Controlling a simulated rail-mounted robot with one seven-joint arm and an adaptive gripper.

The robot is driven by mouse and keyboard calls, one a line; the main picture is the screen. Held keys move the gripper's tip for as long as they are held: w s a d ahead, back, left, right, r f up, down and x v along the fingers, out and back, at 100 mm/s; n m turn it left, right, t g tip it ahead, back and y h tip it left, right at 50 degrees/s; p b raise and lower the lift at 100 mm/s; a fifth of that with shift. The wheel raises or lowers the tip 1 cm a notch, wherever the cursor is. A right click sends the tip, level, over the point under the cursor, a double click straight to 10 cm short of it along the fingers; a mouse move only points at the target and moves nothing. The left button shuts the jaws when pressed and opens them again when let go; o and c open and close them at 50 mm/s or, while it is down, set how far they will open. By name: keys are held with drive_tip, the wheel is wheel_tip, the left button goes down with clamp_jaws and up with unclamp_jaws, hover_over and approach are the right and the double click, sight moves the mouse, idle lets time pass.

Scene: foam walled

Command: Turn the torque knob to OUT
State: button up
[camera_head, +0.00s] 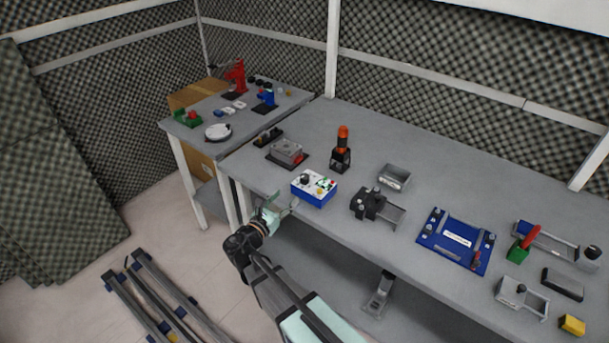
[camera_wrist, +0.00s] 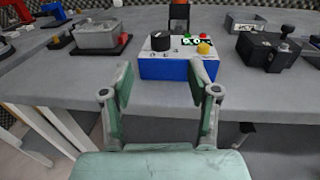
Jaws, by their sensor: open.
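A blue control box (camera_head: 314,190) with a white top panel sits near the front edge of the grey table. In the wrist view the box (camera_wrist: 165,69) stands ahead of my gripper (camera_wrist: 163,88). A black round knob (camera_wrist: 161,41) is on the left of its panel; it also shows in the head view (camera_head: 305,179). To the knob's right are green and red buttons and a yellow button (camera_wrist: 204,47). The panel labels are too small to read. My gripper (camera_head: 279,206) is open and empty, at the table's front edge, apart from the knob.
A grey box on a dark base (camera_head: 287,152) stands left of the control box. An orange-and-black device (camera_head: 342,150) stands behind it. A black clamp-like fixture (camera_head: 370,203) and a grey open bin (camera_head: 394,178) are to the right. Bare tabletop lies around the box.

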sight(302, 179)
drive_tip(key=p+x, duration=0.3)
drive_tip(key=x, duration=0.9)
drive_tip(key=shift+w+d, duration=0.1)
drive_tip(key=shift+w, duration=0.1)
clamp_jaws()
